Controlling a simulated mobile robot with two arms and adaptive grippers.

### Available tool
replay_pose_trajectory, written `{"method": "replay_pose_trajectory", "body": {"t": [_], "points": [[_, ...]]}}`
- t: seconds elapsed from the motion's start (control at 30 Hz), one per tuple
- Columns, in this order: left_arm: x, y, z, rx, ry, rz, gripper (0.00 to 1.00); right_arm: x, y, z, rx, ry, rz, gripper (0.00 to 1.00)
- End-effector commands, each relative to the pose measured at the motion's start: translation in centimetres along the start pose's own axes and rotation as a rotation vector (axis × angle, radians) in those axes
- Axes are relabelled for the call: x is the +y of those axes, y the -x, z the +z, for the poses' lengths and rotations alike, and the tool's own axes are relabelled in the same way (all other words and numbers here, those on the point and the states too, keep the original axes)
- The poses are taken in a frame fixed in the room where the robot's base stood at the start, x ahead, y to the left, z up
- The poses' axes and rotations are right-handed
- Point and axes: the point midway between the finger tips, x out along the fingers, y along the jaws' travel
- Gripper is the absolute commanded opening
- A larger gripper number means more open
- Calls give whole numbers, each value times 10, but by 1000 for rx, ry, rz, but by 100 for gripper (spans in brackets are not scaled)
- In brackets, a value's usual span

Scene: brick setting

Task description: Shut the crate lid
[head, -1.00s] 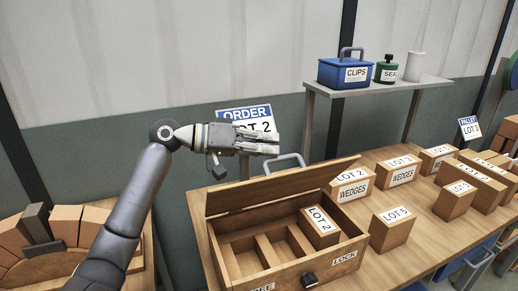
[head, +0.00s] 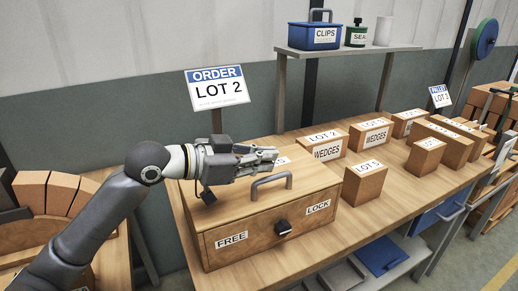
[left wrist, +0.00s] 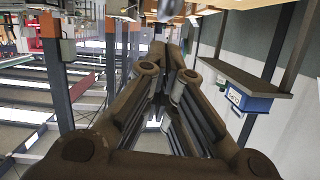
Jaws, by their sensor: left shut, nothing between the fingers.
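The wooden crate (head: 262,238) stands on the workbench. Its lid (head: 235,208) lies flat across the top, and the inside is hidden. A grey handle (head: 272,182) stands up from the lid. A black latch knob (head: 283,227) is on the front between the FREE label (head: 231,240) and the LOCK label (head: 318,206). My left gripper (head: 268,157) is shut and empty, above the back part of the lid and behind the handle. Whether it touches the lid is unclear. Its closed fingers (left wrist: 172,60) fill the middle of the left wrist view. My right gripper is not in view.
Several labelled blocks stand right of the crate, the nearest being the LOT 5 block (head: 363,184). An ORDER LOT 2 sign (head: 217,88) stands behind the crate. A shelf (head: 345,50) holds a blue CLIPS box (head: 313,37). Curved bricks (head: 45,192) lie at left.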

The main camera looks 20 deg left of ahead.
Motion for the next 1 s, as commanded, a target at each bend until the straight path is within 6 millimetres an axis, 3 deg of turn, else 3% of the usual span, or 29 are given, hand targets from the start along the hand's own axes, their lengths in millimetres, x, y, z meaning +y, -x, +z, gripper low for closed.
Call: {"method": "replay_pose_trajectory", "body": {"t": [0.33, 1.0], "points": [[12, -5, 18, -1, 8, 1, 0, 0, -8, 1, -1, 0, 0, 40], [12, -5, 14, -3, 11, 3, 0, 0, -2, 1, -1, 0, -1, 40]]}}
